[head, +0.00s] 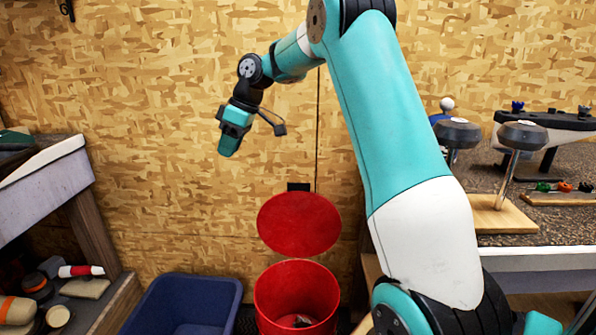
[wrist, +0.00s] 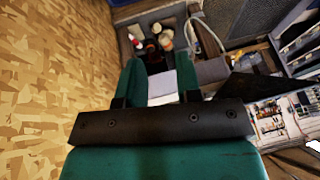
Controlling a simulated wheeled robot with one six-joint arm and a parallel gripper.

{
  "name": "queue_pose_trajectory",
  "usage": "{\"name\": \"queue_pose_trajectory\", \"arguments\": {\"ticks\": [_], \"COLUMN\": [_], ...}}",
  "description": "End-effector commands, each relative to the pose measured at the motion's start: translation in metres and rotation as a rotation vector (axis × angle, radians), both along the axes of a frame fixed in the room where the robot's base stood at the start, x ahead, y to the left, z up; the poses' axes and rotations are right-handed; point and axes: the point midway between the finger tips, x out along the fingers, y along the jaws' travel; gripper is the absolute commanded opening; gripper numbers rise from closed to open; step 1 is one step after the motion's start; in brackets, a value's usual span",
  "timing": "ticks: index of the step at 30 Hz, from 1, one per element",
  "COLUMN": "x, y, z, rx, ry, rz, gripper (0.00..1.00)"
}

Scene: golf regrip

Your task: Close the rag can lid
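The red rag can (head: 263,300) stands on the floor by the wall in the head view, its mouth uncovered and something small and pale inside. Its round red lid (head: 299,224) stands raised above the rear rim, tilted back toward the wall, with a dark piece at its top edge. My gripper (head: 228,153) hangs in the air above and left of the lid, clear of it, fingers pointing down. In the wrist view my gripper's two teal fingers (wrist: 158,68) are apart with nothing between them. The can and lid are not seen in the wrist view.
A blue bin (head: 185,303) stands left of the can. A shelf (head: 105,300) with bottles and rolls is at lower left, below a left bench (head: 50,180). A workbench (head: 520,240) with clamps is at right. The chipboard wall (head: 150,120) lies behind.

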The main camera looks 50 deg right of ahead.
Motion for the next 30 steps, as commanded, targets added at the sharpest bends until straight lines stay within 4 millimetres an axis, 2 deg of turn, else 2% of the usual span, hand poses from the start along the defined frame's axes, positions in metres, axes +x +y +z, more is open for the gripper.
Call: {"name": "queue_pose_trajectory", "arguments": {"ticks": [1,3,6,9,12,15,17,23,30], "x": [0.013,0.018,0.01,-0.006,-0.021,-0.028,-0.029,-0.019,-0.001], "y": [-0.055,-0.119,-0.197,-0.253,-0.286,-0.301,-0.303,-0.295,-0.282], "z": [0.002,-0.007,-0.023,-0.037,-0.048,-0.056,-0.063,-0.097,-0.145], "rx": [-0.013,-0.039,-0.077,-0.111,-0.135,-0.146,-0.149,-0.148,-0.147], "ry": [-0.017,-0.046,-0.078,-0.099,-0.108,-0.113,-0.114,-0.115,-0.113], "rz": [-0.015,-0.012,-0.006,0.0,0.003,0.008,0.009,0.01,0.01], "gripper": [0.32,0.32,0.32,0.32,0.32,0.32,0.32,0.32,0.32]}}
